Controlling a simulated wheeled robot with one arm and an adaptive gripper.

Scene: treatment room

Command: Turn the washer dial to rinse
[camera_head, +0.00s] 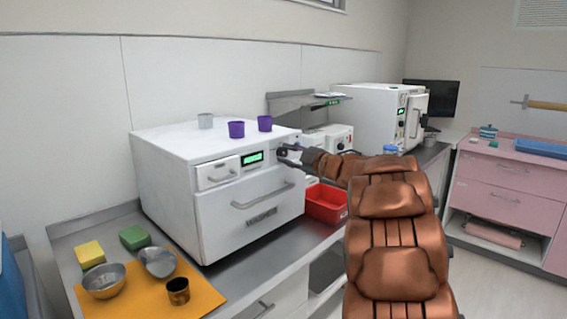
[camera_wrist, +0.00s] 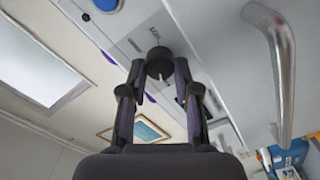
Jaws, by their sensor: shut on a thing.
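The washer (camera_head: 222,232) is a white box on the steel counter, with a "WASHER" label, a green display (camera_head: 252,158) and a drawer handle (camera_head: 262,195). Its dial sits right of the display and is mostly hidden by my gripper in the head view. In the wrist view the dial (camera_wrist: 159,62) is a round black knob between my fingertips. My gripper (camera_head: 288,154) is shut on it at the washer's upper right front. It also shows in the wrist view (camera_wrist: 158,76). Small marks lie around the dial, too small to read, and I cannot tell its setting.
A red bin (camera_head: 326,204) stands right of the washer. Another white machine (camera_head: 375,122) stands farther back.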

